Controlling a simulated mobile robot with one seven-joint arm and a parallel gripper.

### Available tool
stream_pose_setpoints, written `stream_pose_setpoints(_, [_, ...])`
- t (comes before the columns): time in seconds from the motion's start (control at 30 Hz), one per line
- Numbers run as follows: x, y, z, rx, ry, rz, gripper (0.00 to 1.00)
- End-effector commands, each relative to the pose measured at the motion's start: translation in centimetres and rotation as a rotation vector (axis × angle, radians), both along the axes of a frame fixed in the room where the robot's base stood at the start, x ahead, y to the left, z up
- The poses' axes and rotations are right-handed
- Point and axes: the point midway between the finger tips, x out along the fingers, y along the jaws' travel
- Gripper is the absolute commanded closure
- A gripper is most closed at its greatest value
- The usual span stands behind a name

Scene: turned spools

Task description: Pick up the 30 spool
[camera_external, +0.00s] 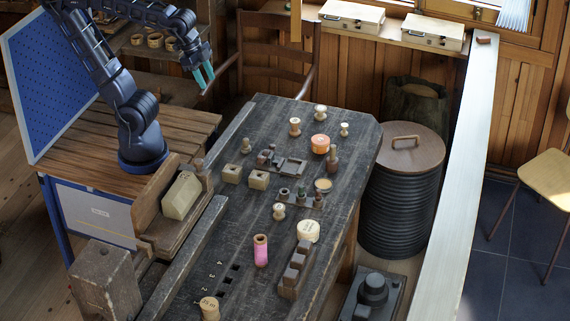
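Several turned spools stand on the dark workbench (205,243). A pale wooden spool (209,309) at the near end has a marking on top, too small to read surely. A wide cream spool (308,232) near the middle has faint lettering on top. An orange-topped spool (320,144) stands towards the far end, and a pink-wound spool (261,251) stands upright near the middle. I cannot tell which one is marked 30. My gripper (205,78) has teal fingers, apart and empty, high at the upper left, away from all the spools.
Small spools (295,127) and wooden blocks (258,180) crowd the bench's middle and far end. A stepped wooden block (296,270) sits at its right edge. A ribbed black bin (400,205) stands right of the bench. The bench's near left part is mostly clear.

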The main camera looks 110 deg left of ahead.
Motion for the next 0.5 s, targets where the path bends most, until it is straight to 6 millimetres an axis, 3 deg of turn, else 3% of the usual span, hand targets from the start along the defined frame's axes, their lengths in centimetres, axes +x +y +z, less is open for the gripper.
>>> stream_pose_setpoints(0.23, [6.5, 2.7, 1.0, 0.087, 0.06, -0.17, 0.61])
stream_pose_setpoints(0.5, [13.5, 6.4, 0.6, 0.163, 0.125, -0.365, 0.61])
